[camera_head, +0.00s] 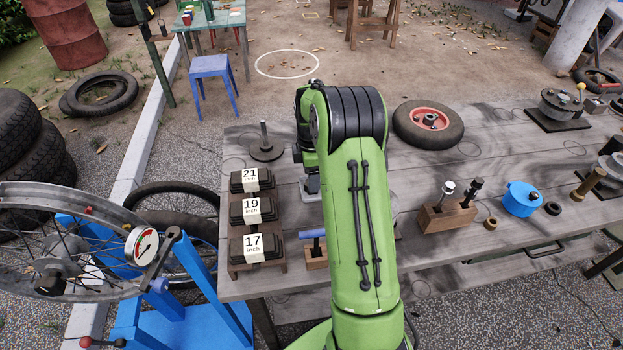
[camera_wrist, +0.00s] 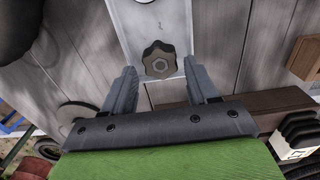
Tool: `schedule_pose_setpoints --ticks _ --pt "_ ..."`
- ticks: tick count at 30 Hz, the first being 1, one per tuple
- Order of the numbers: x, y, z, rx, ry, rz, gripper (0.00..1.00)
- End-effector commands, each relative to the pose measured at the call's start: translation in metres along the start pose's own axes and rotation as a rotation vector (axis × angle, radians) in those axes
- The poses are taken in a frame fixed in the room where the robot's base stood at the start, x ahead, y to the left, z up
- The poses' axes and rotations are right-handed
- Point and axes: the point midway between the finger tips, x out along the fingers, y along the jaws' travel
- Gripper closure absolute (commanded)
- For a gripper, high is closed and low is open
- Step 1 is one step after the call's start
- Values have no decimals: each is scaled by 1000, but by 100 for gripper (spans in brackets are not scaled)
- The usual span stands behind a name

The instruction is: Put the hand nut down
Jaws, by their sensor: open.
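The hand nut (camera_wrist: 158,61) is a dark, lobed knob with a hole in its middle. In the wrist view it lies on a pale metal plate (camera_wrist: 123,17), near the plate's end. My gripper (camera_wrist: 159,68) is open, with one finger on each side of the nut and visible gaps between. I cannot tell the height of the fingertips above the plate. In the head view my green arm hides the nut and most of the gripper.
On the grey plank table (camera_head: 459,120) stand a rack of labelled boxes (camera_head: 252,212), an upright post on a round base (camera_head: 265,148), a small wheel (camera_head: 428,124), a wooden tool block (camera_head: 447,216) and a blue pot (camera_head: 521,199). A spoked wheel on a blue stand (camera_head: 180,297) is at left.

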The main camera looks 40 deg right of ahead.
Motion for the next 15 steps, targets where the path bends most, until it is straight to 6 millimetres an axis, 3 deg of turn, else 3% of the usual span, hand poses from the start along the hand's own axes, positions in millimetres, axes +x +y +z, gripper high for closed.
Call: schedule_pose_setpoints --ticks 1,6,15 --pt "-21 1 0 0 -1 6 42" --pt "-67 1 0 -1 0 5 42" --pt "-107 -4 -5 16 0 13 42"
